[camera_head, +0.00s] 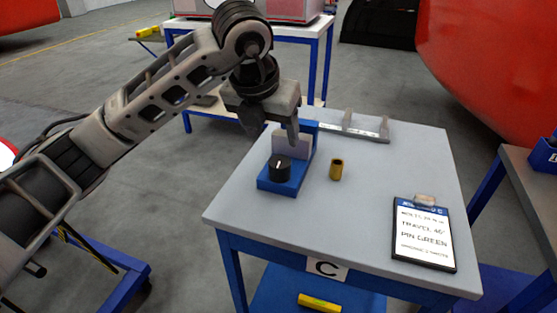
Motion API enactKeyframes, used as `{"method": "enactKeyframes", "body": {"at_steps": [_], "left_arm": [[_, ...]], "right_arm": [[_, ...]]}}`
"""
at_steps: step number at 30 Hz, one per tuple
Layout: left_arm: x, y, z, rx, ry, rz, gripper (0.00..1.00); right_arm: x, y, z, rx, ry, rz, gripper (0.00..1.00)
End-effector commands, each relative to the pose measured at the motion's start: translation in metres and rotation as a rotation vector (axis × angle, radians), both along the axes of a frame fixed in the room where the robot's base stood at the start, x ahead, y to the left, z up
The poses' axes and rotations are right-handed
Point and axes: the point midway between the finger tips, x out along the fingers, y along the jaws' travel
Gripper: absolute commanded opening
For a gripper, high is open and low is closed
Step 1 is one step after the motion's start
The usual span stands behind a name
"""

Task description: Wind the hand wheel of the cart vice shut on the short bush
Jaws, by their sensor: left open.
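The cart vice (297,182) is a blue block near the left edge of the grey cart top, with a pale upright plate (303,149) at its back. Its hand wheel (279,168) is a black knob with a white mark, on the front part. A brass-coloured hollow cylinder, seemingly the short bush (337,170), stands upright on the cart top to the right of the vice, apart from it. My left gripper (271,136) is open, pointing down above and behind the hand wheel; its fingers partly cover the vice's back. My right gripper is not in view.
A sign board (424,235) lies at the cart's (380,190) right front. A grey rail with upright pegs (355,130) is along the back edge. A yellow piece (319,302) lies on the lower shelf.

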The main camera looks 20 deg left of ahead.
Motion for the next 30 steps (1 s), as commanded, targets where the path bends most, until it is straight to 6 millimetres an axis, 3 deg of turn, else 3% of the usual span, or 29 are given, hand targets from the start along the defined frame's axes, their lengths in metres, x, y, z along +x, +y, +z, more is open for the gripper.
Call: {"method": "enactKeyframes", "body": {"at_steps": [9, 15, 21, 29, 30], "left_arm": [[0.026, -0.003, -0.065, 0.002, 0.006, -0.001, 0.65], [0.038, -0.004, -0.093, 0.000, 0.003, -0.002, 0.65], [0.043, -0.005, -0.104, 0.001, 0.001, -0.003, 0.65], [0.043, -0.005, -0.105, 0.001, 0.001, -0.003, 0.65], [0.043, -0.005, -0.105, 0.001, 0.001, -0.003, 0.57]], "right_arm": [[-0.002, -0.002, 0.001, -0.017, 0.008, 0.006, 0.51], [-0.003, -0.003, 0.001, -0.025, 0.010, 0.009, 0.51], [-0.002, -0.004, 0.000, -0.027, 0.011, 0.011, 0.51], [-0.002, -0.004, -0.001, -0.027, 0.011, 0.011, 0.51], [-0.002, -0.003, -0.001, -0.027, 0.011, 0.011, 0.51]]}}
